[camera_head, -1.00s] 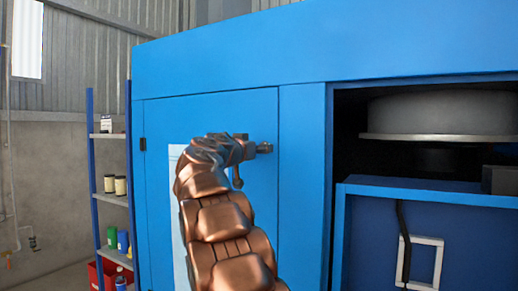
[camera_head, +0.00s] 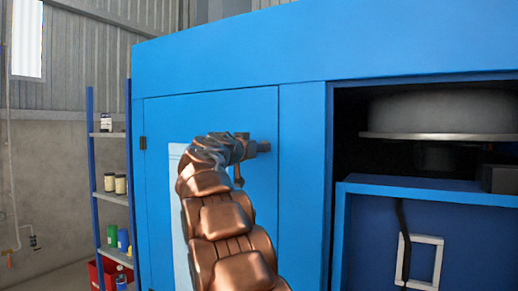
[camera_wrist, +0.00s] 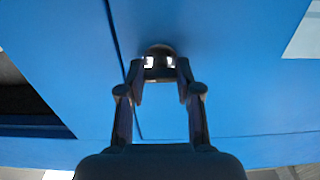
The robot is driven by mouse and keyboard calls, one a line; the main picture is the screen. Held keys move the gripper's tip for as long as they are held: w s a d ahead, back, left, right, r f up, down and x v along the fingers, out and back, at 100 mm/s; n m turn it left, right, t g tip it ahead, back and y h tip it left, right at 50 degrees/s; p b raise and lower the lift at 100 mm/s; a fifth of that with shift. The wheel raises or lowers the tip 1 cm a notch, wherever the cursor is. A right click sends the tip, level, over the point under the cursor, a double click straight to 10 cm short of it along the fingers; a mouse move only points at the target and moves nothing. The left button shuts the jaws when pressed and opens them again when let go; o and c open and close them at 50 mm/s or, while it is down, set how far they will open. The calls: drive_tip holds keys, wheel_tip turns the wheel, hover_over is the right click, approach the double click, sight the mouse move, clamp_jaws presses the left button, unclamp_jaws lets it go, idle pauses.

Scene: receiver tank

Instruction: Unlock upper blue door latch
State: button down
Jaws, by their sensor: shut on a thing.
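The blue cabinet door (camera_head: 215,112) is shut in the head view, its hinge on the left edge. The upper latch (camera_head: 263,146) is a small dark knob near the door's right edge. My gripper (camera_head: 248,149) reaches it from the left, partly hidden behind my brown arm. In the wrist view, the latch (camera_wrist: 159,50) is a dark rounded piece on the blue panel. My gripper (camera_wrist: 160,74) has its two fingers on either side of it, shut on it. The latch's exact turn angle is hard to tell.
An open bay (camera_head: 345,130) with a grey round tank (camera_head: 445,112) lies right of the door. A blue-framed shelf (camera_head: 115,198) with jars and cans stands at left, with a red crate (camera_head: 96,275) low down. A pale sheet (camera_head: 178,235) shows on the door behind my arm.

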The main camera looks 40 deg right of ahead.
drive_tip(key=shift+n, duration=0.3)
drive_tip(key=shift+r+n+p, duration=0.1)
drive_tip(key=shift+n+p, duration=5)
drive_tip(key=shift+n, duration=3.5)
drive_tip(key=c, duration=0.8)
unclamp_jaws()
drive_tip(key=v, duration=1.2)
